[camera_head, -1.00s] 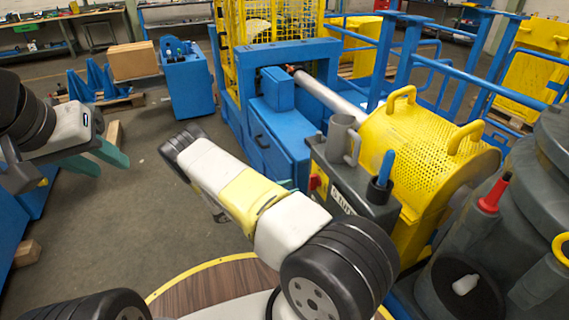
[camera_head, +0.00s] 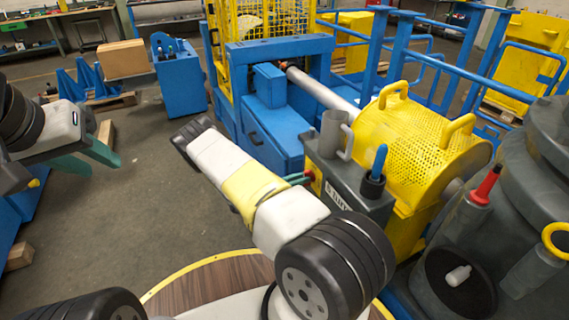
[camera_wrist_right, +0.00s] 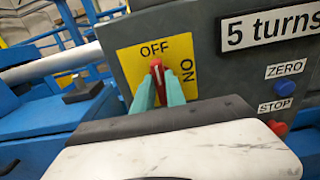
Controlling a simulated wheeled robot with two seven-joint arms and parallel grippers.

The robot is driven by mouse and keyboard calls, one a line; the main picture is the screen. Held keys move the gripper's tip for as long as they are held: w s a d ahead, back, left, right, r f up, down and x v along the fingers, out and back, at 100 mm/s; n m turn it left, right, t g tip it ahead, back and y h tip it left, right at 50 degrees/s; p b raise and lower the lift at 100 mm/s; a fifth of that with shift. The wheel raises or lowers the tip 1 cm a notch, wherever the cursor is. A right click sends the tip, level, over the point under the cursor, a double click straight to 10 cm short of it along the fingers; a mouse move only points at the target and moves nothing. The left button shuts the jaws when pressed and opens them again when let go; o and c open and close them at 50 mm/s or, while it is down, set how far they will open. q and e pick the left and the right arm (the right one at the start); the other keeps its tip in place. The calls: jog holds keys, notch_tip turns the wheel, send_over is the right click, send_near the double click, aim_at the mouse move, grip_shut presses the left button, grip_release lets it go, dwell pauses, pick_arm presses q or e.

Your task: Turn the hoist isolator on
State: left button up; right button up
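The isolator is a red knob (camera_wrist_right: 157,75) on a yellow plate (camera_wrist_right: 130,62) in the right wrist view. Its white line points up at OFF; ON is lettered at the right. The plate is on the grey control box (camera_head: 345,185) in the head view. My right gripper (camera_wrist_right: 158,82) has its teal fingers on either side of the knob. The knob nearly fills the gap, but I cannot tell if the fingers press on it. In the head view the right gripper (camera_head: 298,179) is at the box's left side. My left gripper (camera_head: 103,168) is open and empty at the left.
The control box also bears a "5 turns" label (camera_wrist_right: 268,27), a blue ZERO button (camera_wrist_right: 286,85) and a red STOP button (camera_wrist_right: 277,127). A perforated yellow guard (camera_head: 410,130) stands behind it. A blue-handled tool (camera_head: 379,160) stands on top.

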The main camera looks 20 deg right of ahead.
jog(key=shift+m, duration=0.3)
grip_shut()
jog(key=shift+s+f+m, duration=0.1)
jog(key=shift+f+m, duration=0.05)
jog(key=shift+m, duration=2.7)
jog(key=shift+s+f+m, duration=0.1)
jog(key=shift+s+m, duration=0.05)
jog(key=shift+m, duration=2.75)
jog(key=shift+s+f+m, duration=0.1)
jog(key=shift+f+m, duration=0.05)
jog(key=shift+m, duration=2.7)
jog(key=o, duration=0.8)
grip_release()
